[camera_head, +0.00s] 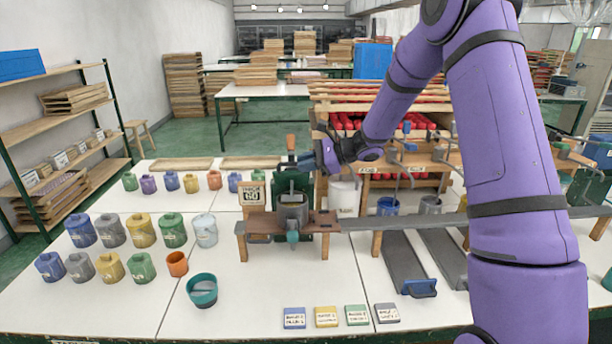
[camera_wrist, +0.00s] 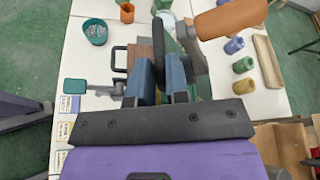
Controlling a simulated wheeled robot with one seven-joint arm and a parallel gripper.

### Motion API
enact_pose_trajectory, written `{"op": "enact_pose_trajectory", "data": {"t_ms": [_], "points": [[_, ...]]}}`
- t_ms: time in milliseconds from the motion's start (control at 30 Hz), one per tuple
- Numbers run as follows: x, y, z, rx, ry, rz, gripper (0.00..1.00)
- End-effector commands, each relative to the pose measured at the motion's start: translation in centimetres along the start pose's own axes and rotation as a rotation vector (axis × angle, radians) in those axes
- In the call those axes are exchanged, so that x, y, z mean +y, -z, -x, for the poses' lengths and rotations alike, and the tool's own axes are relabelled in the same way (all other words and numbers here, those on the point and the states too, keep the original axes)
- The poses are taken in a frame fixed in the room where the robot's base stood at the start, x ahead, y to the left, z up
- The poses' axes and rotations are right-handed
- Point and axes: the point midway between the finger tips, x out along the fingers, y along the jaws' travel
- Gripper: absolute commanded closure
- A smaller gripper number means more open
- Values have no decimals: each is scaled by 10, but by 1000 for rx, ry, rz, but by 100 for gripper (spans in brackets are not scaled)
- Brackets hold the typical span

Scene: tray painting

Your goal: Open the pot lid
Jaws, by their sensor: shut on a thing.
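A grey metal pot (camera_head: 292,212) sits in a brown bench stand (camera_head: 322,222), with a dark green frame behind it. My gripper (camera_head: 304,162) is above the pot, in front of the green frame. In the wrist view my gripper's two blue fingers (camera_wrist: 168,82) are closed around a dark bar (camera_wrist: 160,48). An orange-brown handle (camera_wrist: 232,18) on a grey arm stands beside the fingers; it also shows upright in the head view (camera_head: 291,142). I cannot clearly make out the lid or whether the dark bar belongs to it. The pot's inside is hidden.
Several coloured jars (camera_head: 140,230) stand on the white table at left. A teal bowl (camera_head: 202,291) and an orange cup (camera_head: 177,264) stand in front. Several labelled tiles (camera_head: 326,317) lie near the front edge. Grey panels (camera_head: 405,262) and a red-filled rack (camera_head: 400,122) are at right.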

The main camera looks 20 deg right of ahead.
Motion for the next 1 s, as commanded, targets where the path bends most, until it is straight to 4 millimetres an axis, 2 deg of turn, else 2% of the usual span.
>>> {"op": "enact_pose_trajectory", "data": {"t_ms": [100,300,833,867,900,933,1000], "points": [[-12,-1,2,3,5,5,100],[-22,-2,2,4,5,5,100],[-25,-2,3,6,6,4,100],[-25,-2,3,7,6,4,80],[-25,-2,3,6,6,4,70],[-25,-2,3,6,6,4,63],[-25,-2,3,5,5,4,61]]}}
